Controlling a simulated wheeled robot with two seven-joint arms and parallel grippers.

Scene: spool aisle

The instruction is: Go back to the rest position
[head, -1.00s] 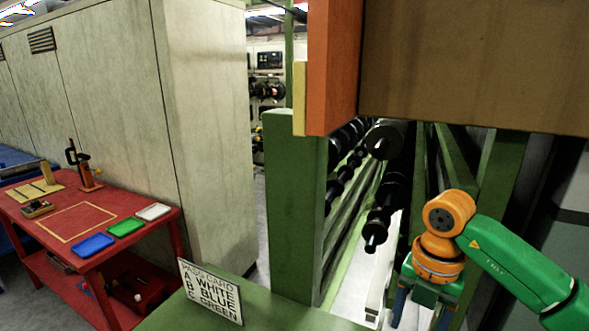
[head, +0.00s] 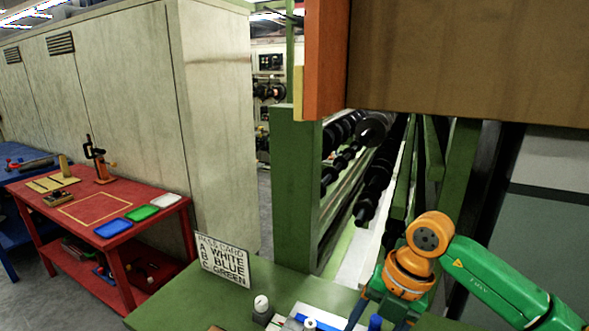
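My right arm comes in from the right, with green links and an orange wrist joint. My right gripper (head: 362,322) hangs below that wrist, at the bottom edge over the green table. Its blue fingers are only partly in frame, so its opening is unclear. My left gripper is not in the head view.
A green table (head: 300,287) bears a pass card sign (head: 223,261) and small items at the bottom edge. A rack of black spools (head: 372,190) stands behind it. A red bench (head: 100,207) with blue, green and white trays is at left, beside pale cabinets (head: 120,110).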

